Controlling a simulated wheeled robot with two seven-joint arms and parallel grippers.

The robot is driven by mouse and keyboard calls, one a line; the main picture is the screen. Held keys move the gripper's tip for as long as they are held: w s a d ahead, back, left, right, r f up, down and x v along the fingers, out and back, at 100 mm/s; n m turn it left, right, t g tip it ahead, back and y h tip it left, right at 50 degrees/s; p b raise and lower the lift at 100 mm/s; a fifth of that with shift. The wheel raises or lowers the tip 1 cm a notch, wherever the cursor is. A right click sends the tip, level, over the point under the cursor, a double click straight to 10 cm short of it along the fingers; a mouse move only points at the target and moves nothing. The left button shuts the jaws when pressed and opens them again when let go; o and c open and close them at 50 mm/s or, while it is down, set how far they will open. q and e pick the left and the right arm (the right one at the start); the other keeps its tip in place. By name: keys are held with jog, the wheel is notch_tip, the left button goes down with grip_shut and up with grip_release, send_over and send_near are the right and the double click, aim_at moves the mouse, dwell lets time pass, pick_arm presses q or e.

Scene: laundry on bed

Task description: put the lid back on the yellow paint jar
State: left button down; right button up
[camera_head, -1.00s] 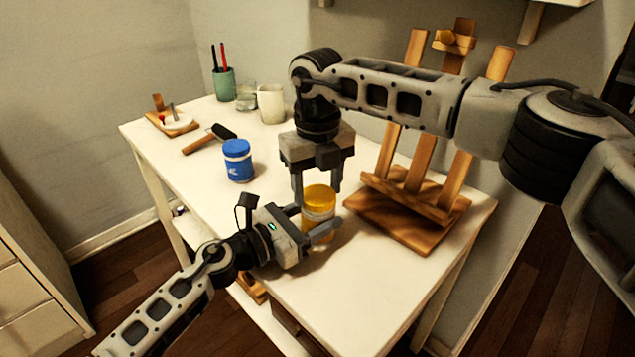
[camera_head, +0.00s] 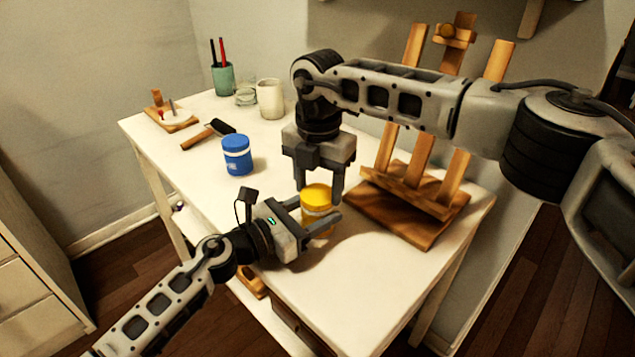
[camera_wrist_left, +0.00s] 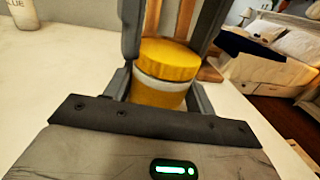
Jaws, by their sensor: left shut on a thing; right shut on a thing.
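The yellow paint jar (camera_head: 318,225) stands upright near the front of the white table. Its yellow lid (camera_head: 316,194) sits at the jar's mouth. In the left wrist view, the lid (camera_wrist_left: 168,60) is over the yellow jar body (camera_wrist_left: 157,93), with a pale band between them; the lid looks slightly tilted there. My left gripper (camera_head: 314,214) is shut around the jar's body from the front left. My right gripper (camera_head: 319,189) points down from above, shut on the lid with a finger at each side. Whether the lid is fully seated cannot be told.
A blue jar (camera_head: 237,156) stands to the left. A wooden easel (camera_head: 412,205) stands close on the right. A brush (camera_head: 209,135), a white cup (camera_head: 270,99), a glass and a green pen holder (camera_head: 223,80) are farther back. The table's front right is clear.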

jog(key=m, duration=0.7)
jog(key=shift+m, duration=0.4)
jog(key=m, duration=0.4)
jog(key=shift+s, duration=0.1)
jog(key=m, duration=0.4)
jog(key=o, duration=1)
jog(key=shift+c, duration=0.2)
jog(key=shift+r, duration=2.25)
